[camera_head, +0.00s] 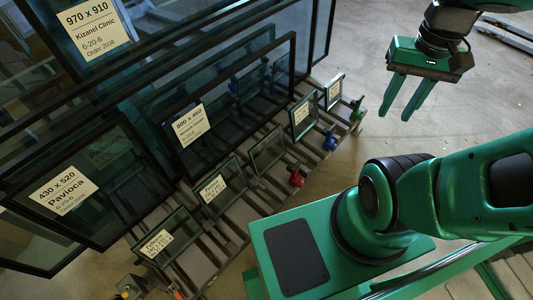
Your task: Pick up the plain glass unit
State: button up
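A small dark-edged glass unit with no label, the plain glass unit (268,151), leans in the front row of the slatted rack. It stands between a labelled small unit (219,189) on its left and another labelled small unit (302,116) on its right. Its lower edge meets the rack slats. My gripper (394,117) is at the upper right, apart from the rack, with its two green fingers spread and pointing down. Nothing is between the fingers.
Larger framed units, including the 900 x 450 (191,126) and 430 x 520 (63,189) ones, lean close behind. Red (296,176), blue (329,141) and green (356,108) objects line the rack's front edge.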

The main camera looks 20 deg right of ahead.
aim_at(269, 149)
jog(key=u, duration=2.5)
jog(key=k, duration=1)
jog(key=z, duration=1.9)
jog(key=i, duration=1)
